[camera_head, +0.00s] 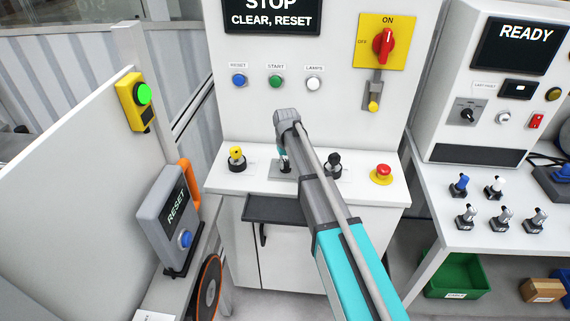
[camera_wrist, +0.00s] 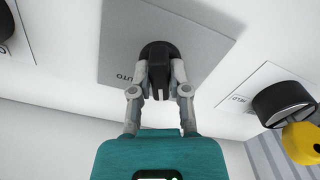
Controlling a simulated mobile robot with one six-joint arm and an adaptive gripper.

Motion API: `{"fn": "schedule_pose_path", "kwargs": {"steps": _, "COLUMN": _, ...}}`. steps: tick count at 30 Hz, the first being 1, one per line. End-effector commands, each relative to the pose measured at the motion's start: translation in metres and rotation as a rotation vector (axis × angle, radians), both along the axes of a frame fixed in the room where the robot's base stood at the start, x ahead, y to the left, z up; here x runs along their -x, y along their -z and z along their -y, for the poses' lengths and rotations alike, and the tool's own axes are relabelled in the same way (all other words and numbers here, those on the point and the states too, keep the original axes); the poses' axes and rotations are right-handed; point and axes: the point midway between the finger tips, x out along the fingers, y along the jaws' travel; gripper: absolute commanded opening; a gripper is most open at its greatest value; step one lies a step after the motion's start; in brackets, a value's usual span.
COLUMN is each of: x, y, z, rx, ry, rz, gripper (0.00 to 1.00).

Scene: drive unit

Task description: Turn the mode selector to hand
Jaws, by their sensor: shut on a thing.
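The mode selector is a black knob (camera_wrist: 156,50) on a grey plate (camera_wrist: 205,30) in the wrist view. My gripper (camera_wrist: 158,73) is shut on its narrow handle, one finger on each side. The handle points toward the bottom of the wrist view. The label AUTO shows just left of the knob; no HAND label can be read, and part of the plate is hidden by the fingers. In the head view, my gripper (camera_head: 285,163) reaches down to the console shelf, and my arm covers most of the selector and its plate (camera_head: 277,174).
A yellow-topped switch (camera_head: 236,157) stands left of the selector and a black knob (camera_head: 333,161) right of it. A red emergency button (camera_head: 381,174) is further right. The upright panel behind carries a red rotary switch (camera_head: 384,45) and blue, green and white buttons.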

Motion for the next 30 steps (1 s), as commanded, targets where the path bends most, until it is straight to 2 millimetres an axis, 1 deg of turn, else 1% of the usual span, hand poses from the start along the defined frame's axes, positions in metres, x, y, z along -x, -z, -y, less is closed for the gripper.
{"fn": "schedule_pose_path", "kwargs": {"steps": 3, "x": -0.0001, "y": 0.0000, "z": 0.0000, "rx": -0.001, "ry": -0.081, "rz": 0.000, "gripper": 0.00}}
{"fn": "schedule_pose_path", "kwargs": {"steps": 10, "x": -0.0001, "y": 0.0001, "z": 0.0004, "rx": 0.000, "ry": -0.182, "rz": 0.000, "gripper": 0.00}}
{"fn": "schedule_pose_path", "kwargs": {"steps": 15, "x": -0.0002, "y": 0.0001, "z": 0.0006, "rx": 0.000, "ry": -0.211, "rz": 0.000, "gripper": 0.00}}
{"fn": "schedule_pose_path", "kwargs": {"steps": 26, "x": -0.0003, "y": 0.0001, "z": 0.0007, "rx": 0.000, "ry": -0.214, "rz": 0.000, "gripper": 0.00}}
{"fn": "schedule_pose_path", "kwargs": {"steps": 27, "x": -0.0003, "y": 0.0001, "z": 0.0008, "rx": 0.000, "ry": -0.214, "rz": 0.000, "gripper": 0.28}}
{"fn": "schedule_pose_path", "kwargs": {"steps": 29, "x": -0.0002, "y": 0.0001, "z": 0.0009, "rx": 0.000, "ry": -0.214, "rz": 0.000, "gripper": 0.39}}
{"fn": "schedule_pose_path", "kwargs": {"steps": 30, "x": -0.0002, "y": 0.0001, "z": 0.0009, "rx": 0.000, "ry": -0.213, "rz": 0.000, "gripper": 0.47}}
